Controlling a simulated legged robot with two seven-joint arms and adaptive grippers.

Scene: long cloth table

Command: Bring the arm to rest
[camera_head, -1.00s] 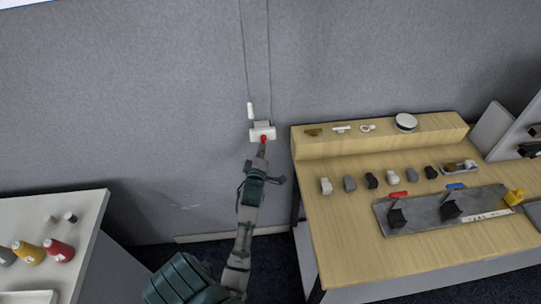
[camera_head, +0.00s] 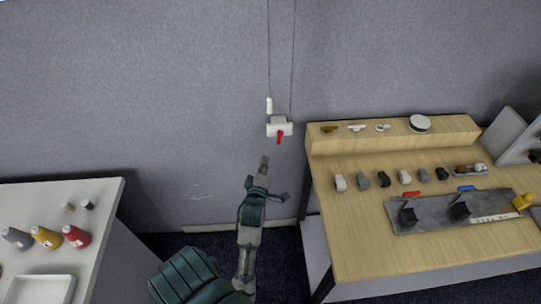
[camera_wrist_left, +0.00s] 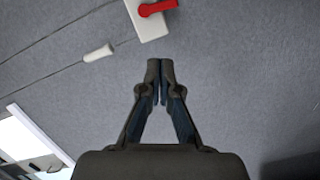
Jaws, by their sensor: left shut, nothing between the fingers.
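My left gripper (camera_head: 264,163) is in front of the grey wall, below a white wall switch box (camera_head: 279,121) with a red lever (camera_head: 280,137). It is shut and empty, its fingertips apart from the lever. In the left wrist view the closed fingertips (camera_wrist_left: 160,66) point toward the wall. The white box (camera_wrist_left: 148,24) and red lever (camera_wrist_left: 158,8) are above them at the top edge. My right gripper is not in view.
A white pull handle (camera_head: 269,105) hangs beside the box. Between the tables is open floor.

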